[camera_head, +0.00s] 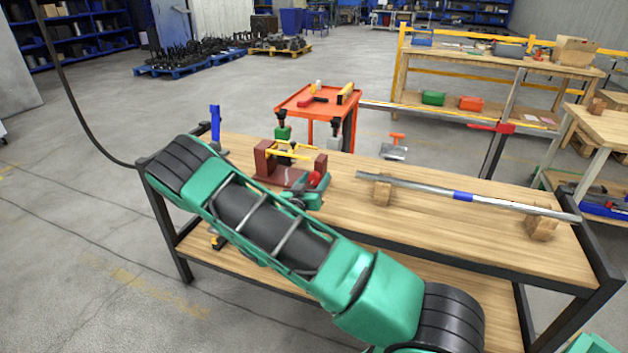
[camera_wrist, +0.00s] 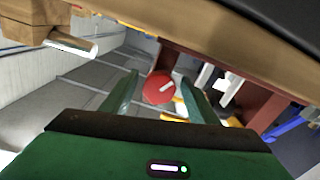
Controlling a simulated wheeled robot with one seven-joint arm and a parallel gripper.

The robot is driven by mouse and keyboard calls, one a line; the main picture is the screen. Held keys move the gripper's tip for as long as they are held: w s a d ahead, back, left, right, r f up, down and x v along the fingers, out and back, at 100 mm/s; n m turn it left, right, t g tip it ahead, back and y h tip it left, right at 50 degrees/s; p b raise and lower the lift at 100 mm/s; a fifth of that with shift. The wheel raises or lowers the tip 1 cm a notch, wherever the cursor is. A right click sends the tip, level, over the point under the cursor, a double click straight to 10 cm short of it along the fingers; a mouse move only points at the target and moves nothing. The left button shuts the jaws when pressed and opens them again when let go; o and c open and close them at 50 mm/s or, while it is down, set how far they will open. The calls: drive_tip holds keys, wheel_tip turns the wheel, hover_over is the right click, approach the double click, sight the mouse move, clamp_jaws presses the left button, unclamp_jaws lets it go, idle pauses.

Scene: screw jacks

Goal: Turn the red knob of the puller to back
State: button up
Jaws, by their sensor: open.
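The puller (camera_head: 276,180) is a dark red frame with yellow bars, standing on the wooden workbench (camera_head: 430,228). Its red knob (camera_head: 314,179) is at its right front side, partly behind my gripper (camera_head: 303,194). In the wrist view, the round red knob (camera_wrist: 154,91) has a pale mark on its face. It lies between the two green fingers of my gripper (camera_wrist: 158,77), which is open with visible space beside the knob. I cannot tell how far the fingertips reach past the knob. Part of the puller's dark red frame (camera_wrist: 270,100) shows at the right.
A long metal bar (camera_head: 415,186) with a blue band rests on wooden blocks (camera_head: 382,191) at the bench's right. A blue upright part (camera_head: 215,122) stands at the left end. An orange cart (camera_head: 325,104) is behind the bench. The bench is bare between bar and front edge.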

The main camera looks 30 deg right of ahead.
drive_tip(key=v, duration=0.9)
drive_tip(key=shift+a, duration=0.15)
drive_tip(key=shift+s+a, duration=0.15)
drive_tip(key=shift+s, duration=0.05)
drive_tip(key=x, duration=0.7)
drive_tip(key=shift+w+r, duration=0.1)
drive_tip(key=shift+r, duration=0.1)
drive_tip(key=c, duration=1)
